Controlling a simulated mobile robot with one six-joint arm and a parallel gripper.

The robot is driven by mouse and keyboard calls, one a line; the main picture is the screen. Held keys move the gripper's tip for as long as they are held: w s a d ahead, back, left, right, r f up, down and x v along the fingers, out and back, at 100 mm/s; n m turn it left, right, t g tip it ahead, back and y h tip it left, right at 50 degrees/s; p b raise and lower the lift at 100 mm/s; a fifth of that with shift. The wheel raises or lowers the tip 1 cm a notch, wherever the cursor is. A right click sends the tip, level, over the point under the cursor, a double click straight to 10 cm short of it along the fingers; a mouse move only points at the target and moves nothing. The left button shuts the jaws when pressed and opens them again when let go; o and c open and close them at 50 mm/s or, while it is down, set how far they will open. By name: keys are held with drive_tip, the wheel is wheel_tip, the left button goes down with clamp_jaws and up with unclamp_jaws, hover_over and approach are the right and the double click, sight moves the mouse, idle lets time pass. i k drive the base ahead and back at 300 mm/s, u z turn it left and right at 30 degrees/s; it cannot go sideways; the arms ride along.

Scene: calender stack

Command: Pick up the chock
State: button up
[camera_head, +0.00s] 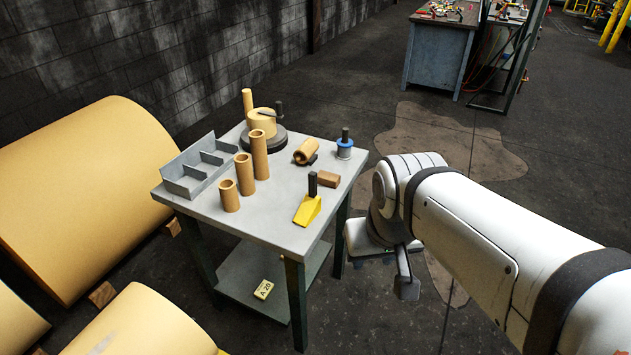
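The chock appears to be the yellow wedge (307,212) with a black upright handle, near the front right edge of the grey table (262,222). It lies on the tabletop with its sloped face toward the front. My white arm comes in from the right. My gripper (405,285) hangs beside the table, to the right of the wedge and apart from it. Only a grey part of it shows below the wrist, so I cannot tell its opening. I see nothing held.
A small brown block (328,179) lies just behind the wedge. Several cardboard tubes, a grey divided tray (196,172), a tape roll on a dark base (262,124) and a blue-topped spool (344,149) share the table. Floor behind my arm is open.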

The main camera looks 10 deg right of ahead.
sight(310, 206)
drive_tip(key=u, duration=0.15)
drive_tip(key=i, duration=0.9)
drive_tip(key=z, duration=0.05)
